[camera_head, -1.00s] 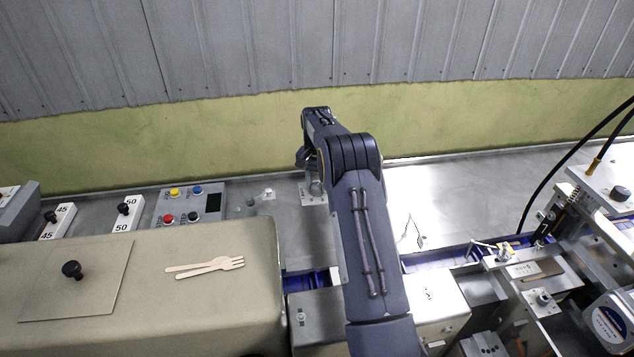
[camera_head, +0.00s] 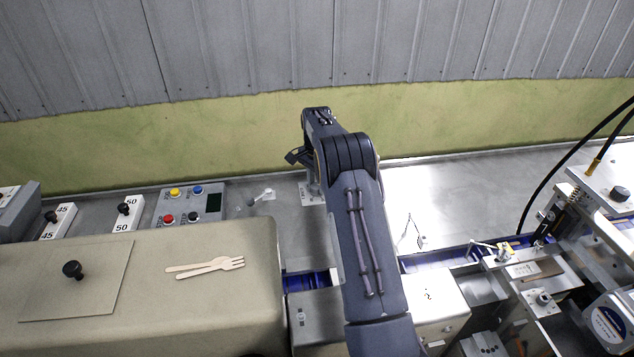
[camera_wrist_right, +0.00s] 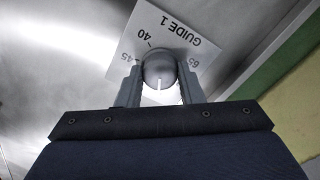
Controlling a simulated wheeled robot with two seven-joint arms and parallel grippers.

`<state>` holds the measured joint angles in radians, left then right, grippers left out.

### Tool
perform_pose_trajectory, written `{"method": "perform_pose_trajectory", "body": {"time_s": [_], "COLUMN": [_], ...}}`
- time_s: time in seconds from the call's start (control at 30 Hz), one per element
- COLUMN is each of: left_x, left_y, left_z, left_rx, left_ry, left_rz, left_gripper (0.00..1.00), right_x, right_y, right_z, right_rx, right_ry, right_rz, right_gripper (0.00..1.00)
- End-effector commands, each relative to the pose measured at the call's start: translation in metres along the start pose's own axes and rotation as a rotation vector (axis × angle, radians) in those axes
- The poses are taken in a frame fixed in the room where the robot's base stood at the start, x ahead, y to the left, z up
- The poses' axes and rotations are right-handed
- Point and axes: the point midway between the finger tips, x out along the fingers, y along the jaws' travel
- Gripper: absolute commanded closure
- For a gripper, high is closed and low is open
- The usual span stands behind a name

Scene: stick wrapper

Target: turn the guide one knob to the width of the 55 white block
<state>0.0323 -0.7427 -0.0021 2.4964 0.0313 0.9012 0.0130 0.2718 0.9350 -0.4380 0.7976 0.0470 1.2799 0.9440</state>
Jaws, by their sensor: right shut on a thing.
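In the right wrist view, my right gripper (camera_wrist_right: 160,72) is shut on the round grey guide one knob (camera_wrist_right: 159,66), one finger on each side. The knob's white mark points toward the bottom of the picture. The white "GUIDE 1" plate (camera_wrist_right: 172,27) behind it appears upside down, with 40, 45 and 65 readable; the other numbers are hidden. In the head view my right arm covers the knob and fingers. White blocks marked 45 (camera_head: 60,221) and 50 (camera_head: 128,213) stand at the left; no 55 block is visible. My left gripper is not in view.
A button box (camera_head: 190,204) stands right of the blocks. Machine parts (camera_head: 540,280) and a black cable crowd the right. Bare metal deck (camera_head: 470,200) lies right of my arm.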

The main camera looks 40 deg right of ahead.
Motion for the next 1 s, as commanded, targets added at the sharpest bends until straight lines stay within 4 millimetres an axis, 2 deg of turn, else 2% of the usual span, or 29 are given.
{"method": "perform_pose_trajectory", "body": {"time_s": [0.2, 0.23, 0.37, 0.63, 0.73, 1.0], "left_x": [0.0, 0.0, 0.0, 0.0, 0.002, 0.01], "left_y": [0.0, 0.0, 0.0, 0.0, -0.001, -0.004], "left_z": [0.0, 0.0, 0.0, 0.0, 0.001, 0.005], "left_rx": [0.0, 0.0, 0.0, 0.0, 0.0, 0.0], "left_ry": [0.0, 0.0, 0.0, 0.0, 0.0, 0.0], "left_rz": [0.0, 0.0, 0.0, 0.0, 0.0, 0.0], "left_gripper": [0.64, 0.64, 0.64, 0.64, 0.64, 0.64], "right_x": [-0.003, -0.003, -0.002, -0.001, -0.006, -0.049], "right_y": [-0.001, -0.001, -0.001, 0.0, -0.001, -0.001], "right_z": [-0.002, -0.002, -0.001, -0.001, -0.001, -0.001], "right_rx": [-0.001, -0.001, -0.001, -0.002, -0.002, -0.001], "right_ry": [0.006, 0.006, 0.005, 0.002, 0.003, 0.005], "right_rz": [-0.007, -0.007, -0.005, -0.002, -0.004, -0.006], "right_gripper": [0.89, 0.62, 0.45, 0.45, 0.45, 0.45]}}
